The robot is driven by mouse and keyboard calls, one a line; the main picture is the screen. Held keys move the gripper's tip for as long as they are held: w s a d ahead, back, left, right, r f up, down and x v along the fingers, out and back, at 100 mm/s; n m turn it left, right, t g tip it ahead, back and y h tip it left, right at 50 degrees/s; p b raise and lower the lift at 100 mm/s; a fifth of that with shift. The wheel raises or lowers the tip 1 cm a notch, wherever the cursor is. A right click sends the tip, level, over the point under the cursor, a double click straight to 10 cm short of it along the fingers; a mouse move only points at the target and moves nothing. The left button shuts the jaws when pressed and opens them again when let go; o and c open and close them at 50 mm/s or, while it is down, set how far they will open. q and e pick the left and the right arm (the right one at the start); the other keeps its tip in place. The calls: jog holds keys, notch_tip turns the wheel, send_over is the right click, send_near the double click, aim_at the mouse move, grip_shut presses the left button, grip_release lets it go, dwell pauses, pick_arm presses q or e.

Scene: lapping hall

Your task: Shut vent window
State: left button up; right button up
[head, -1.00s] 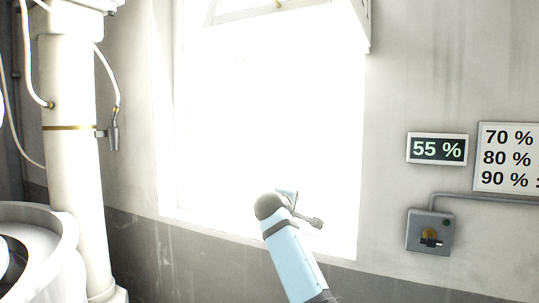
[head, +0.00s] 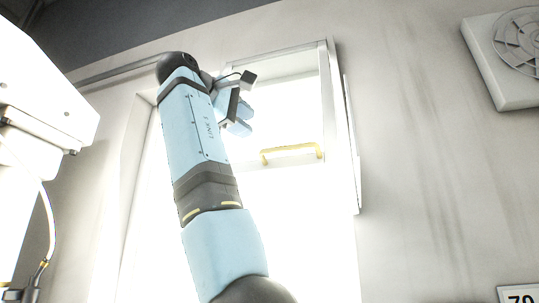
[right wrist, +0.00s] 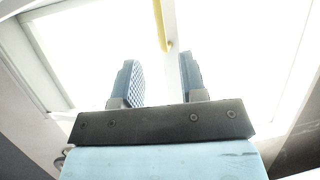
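The vent window (head: 327,95) is the upper pane of the bright window, in a white frame. Its frame appears to stand out at an angle from the wall. A yellow bar handle (head: 290,153) runs along its bottom rail. My right gripper (head: 240,121) is raised to the left of the handle, in front of the glass, apart from the handle in the head view. In the right wrist view its two blue pads (right wrist: 158,80) are spread with nothing between them, and the yellow handle (right wrist: 160,25) shows beyond them. My left gripper is out of view.
A fan grille (head: 520,45) is on the wall at upper right. White equipment (head: 45,95) with a hanging cable stands at left. A sign corner (head: 520,294) shows at lower right.

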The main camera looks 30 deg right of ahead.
aim_at(283, 147)
jog(key=p+x, duration=0.1)
jog(key=x, duration=0.5)
jog(key=p+x, duration=0.1)
jog(key=x, duration=0.5)
jog(key=shift+s+d+r, duration=0.15)
jog(key=shift+d, duration=0.2)
jog(key=shift+d+p, duration=0.35)
jog(key=shift+d, duration=0.25)
grip_shut()
jog(key=shift+f, duration=0.2)
